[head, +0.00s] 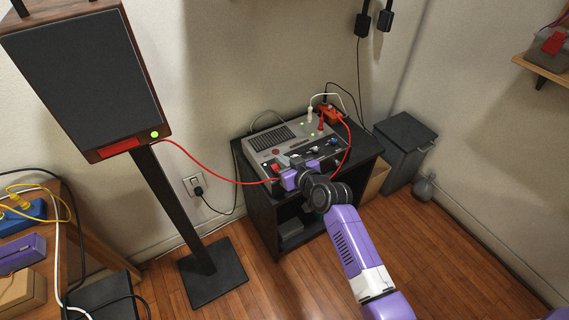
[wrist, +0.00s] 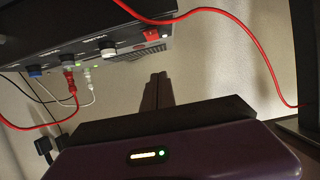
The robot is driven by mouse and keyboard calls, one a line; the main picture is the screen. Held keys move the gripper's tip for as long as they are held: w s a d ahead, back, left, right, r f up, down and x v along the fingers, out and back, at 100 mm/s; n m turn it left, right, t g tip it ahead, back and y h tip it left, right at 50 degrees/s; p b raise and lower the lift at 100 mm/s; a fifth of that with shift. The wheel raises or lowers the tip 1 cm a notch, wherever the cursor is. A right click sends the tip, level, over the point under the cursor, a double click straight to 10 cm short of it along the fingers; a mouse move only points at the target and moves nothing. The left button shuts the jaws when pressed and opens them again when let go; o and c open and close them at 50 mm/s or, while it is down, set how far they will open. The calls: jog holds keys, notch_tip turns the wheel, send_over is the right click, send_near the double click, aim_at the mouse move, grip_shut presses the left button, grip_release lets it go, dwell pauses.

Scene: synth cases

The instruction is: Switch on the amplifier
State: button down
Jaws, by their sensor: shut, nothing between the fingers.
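The grey amplifier (head: 272,140) stands on a black cabinet, its front panel partly hidden by my gripper and wrist. Whether the switch is on or off cannot be told. My gripper (wrist: 159,78) is shut and empty, its dark fingers pointing up in the picture. The fingertips show below the red switch, apart from it in the picture. In the head view the purple gripper body (head: 289,179) is at the amplifier's front left.
A red cable (head: 215,177) runs from the speaker (head: 84,85) towards my gripper and also crosses the wrist view (wrist: 215,12). The black cabinet (head: 264,212) and a grey bin (head: 402,150) stand by the wall.

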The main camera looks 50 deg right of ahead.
jog(key=s+a, duration=0.2)
jog(key=s, duration=0.7)
jog(key=shift+s+a+r, duration=0.15)
jog(key=shift+a+r, duration=0.15)
jog(key=shift+r, duration=0.1)
jog(key=s+r+m+t+h, duration=0.1)
jog(key=s+r+t+h, duration=0.15)
jog(key=r, duration=0.35)
jog(key=s+a+r+n+y, duration=0.2)
jog(key=s+a+r+y, duration=0.1)
jog(key=s+a, duration=0.8)
jog(key=s+a+r+n+y, duration=0.2)
jog(key=s+a+r+y, duration=0.1)
jog(key=s+a, duration=0.8)
jog(key=s+g, duration=0.1)
jog(key=s, duration=0.4)
jog(key=shift+s, duration=0.1)
